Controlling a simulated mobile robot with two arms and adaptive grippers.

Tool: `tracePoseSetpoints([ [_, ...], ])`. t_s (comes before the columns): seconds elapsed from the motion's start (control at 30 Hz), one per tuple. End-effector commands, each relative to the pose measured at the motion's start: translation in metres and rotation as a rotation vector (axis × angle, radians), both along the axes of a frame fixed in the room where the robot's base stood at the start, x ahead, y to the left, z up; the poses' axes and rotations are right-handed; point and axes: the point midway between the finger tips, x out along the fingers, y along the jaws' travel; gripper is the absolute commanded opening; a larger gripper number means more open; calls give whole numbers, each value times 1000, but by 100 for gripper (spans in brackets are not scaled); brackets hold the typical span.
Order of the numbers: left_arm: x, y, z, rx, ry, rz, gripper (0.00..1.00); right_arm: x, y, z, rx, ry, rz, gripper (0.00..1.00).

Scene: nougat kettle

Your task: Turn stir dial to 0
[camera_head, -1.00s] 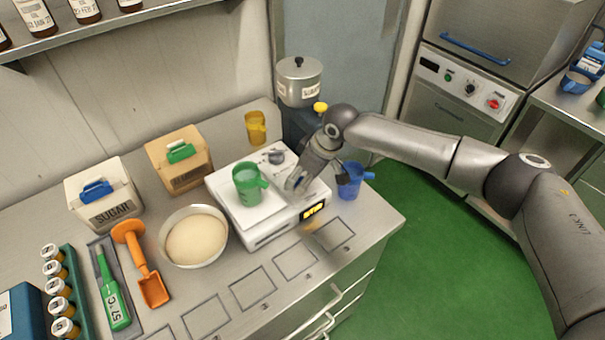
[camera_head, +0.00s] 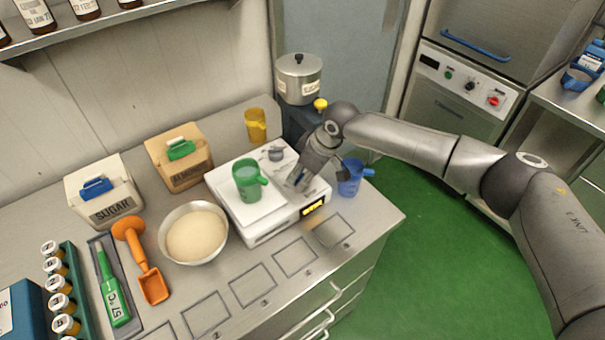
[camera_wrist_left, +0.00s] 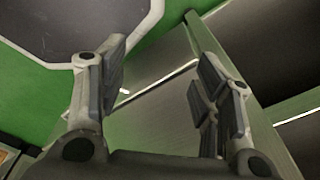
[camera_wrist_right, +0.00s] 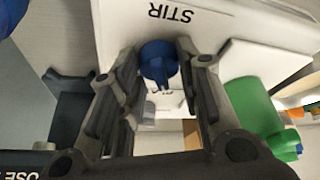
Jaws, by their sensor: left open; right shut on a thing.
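The stir dial is a blue knob (camera_wrist_right: 158,60) on a white surface beside the printed word STIR (camera_wrist_right: 170,12) in the right wrist view. My right gripper (camera_wrist_right: 158,70) has its fingers on either side of the knob and is shut on it. In the head view this gripper (camera_head: 297,185) points down at the white machine (camera_head: 265,222), close to its lit display (camera_head: 313,208). The dial is hidden there behind the gripper. My left gripper (camera_wrist_left: 160,72) is open and empty in the left wrist view and does not show in the head view.
A green jug (camera_head: 247,182) stands on the machine, left of my right gripper. A blue jug (camera_head: 349,180) stands close on its right. A bowl (camera_head: 194,232), an orange scoop (camera_head: 150,285) and ingredient boxes (camera_head: 183,158) lie to the left. The counter's front is fairly clear.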

Motion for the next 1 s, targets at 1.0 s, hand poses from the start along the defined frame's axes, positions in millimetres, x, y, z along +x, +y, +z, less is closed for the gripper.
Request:
tracePoseSetpoints([
  [1.0,2,0,-61,-1,-4,0,59,4,1,-1,3,-2,699,8],
])
